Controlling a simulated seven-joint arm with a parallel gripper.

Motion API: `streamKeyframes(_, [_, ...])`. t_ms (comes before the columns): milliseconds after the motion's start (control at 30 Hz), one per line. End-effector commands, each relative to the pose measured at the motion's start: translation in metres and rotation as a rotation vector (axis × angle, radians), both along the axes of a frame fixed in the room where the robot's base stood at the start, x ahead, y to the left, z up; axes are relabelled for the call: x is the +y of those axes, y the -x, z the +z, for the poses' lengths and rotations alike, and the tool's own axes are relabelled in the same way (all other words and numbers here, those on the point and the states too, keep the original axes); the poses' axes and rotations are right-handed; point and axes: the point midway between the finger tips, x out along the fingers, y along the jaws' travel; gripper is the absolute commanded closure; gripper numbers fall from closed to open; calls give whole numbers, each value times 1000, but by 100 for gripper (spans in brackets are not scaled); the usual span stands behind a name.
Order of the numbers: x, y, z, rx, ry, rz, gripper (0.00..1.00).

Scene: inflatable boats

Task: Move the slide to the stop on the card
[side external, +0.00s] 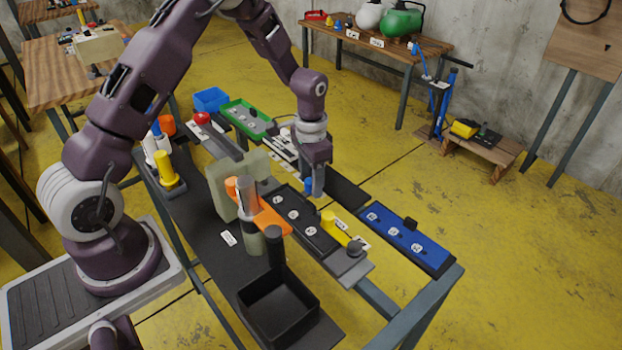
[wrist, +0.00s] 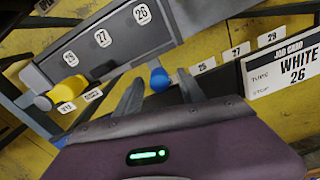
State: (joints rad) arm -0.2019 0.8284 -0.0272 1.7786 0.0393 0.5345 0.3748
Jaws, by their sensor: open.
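The job card (wrist: 295,70) at the right of the wrist view reads type WHITE, stop 26. A blue knob (wrist: 160,79) shows beside this rail, and also below my gripper in the side view (side external: 308,185). A yellow knob (wrist: 68,88) sits near the rail's other end. Which knob belongs to the slide is unclear. My gripper (wrist: 160,90) is open, with the blue knob between its fingers in view; contact is not visible.
A blue rail (side external: 428,258) with a black knob lies to the right. A green rail (side external: 238,110) and blue bin (side external: 210,99) are behind. An orange part (side external: 270,218) and an open black box (side external: 278,305) stand nearer the camera.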

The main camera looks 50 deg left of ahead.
Motion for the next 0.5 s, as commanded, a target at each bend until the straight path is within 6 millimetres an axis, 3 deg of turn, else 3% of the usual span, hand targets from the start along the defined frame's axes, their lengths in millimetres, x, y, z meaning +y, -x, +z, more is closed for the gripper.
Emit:
streamKeyframes(100, [0,0,0,0,0,0,53])
streamKeyframes(333, [0,0,0,0,0,0,99])
streamKeyframes(500, [0,0,1,0,0,0,100])
